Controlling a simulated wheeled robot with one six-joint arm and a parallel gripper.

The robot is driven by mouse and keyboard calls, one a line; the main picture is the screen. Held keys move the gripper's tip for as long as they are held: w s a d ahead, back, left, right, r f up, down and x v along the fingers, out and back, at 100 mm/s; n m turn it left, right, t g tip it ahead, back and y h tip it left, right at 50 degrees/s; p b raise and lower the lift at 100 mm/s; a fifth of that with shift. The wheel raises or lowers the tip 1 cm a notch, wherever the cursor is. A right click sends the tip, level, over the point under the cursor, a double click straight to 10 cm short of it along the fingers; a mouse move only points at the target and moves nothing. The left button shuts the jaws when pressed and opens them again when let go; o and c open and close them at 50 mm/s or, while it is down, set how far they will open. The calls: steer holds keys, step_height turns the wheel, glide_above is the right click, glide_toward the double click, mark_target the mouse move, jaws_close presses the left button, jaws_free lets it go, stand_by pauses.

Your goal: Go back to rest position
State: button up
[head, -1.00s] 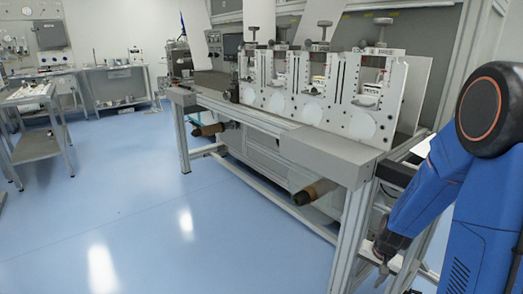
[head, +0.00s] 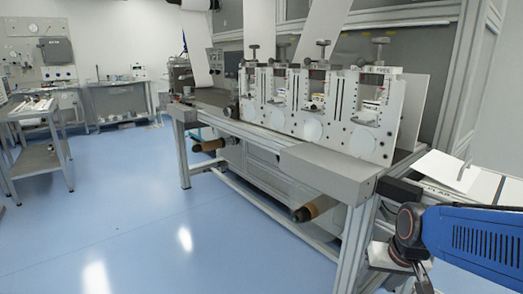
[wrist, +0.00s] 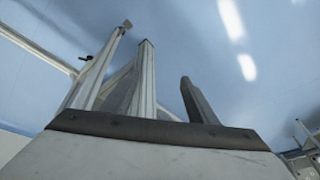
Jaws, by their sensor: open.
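My gripper (head: 421,280) hangs at the lower right of the head view, below the dark wrist joint of my blue arm. It shows small and partly cut by the bottom edge. It is open, and I see nothing held in it. It is beside the right end of the web converter (head: 335,165), apart from the row of upright plates. I cannot make out the fingers clearly in the wrist view.
The converter's grey frame and legs stand close to the left of my arm, with a brown roller (head: 315,208) sticking out. A white panel (head: 447,170) lies behind my arm. A steel cart (head: 40,160) stands far left. The blue floor (head: 130,220) between is clear.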

steer(key=s+r+n, duration=0.1)
steer(key=s+r, duration=0.2)
steer(key=s, duration=0.2)
steer(key=s+r+n+t, duration=0.1)
steer(key=s+r, duration=0.2)
steer(key=s, duration=0.3)
steer(key=shift+a+r+h, duration=0.15)
steer(key=shift+a+h, duration=0.15)
steer(key=shift+a, duration=0.1)
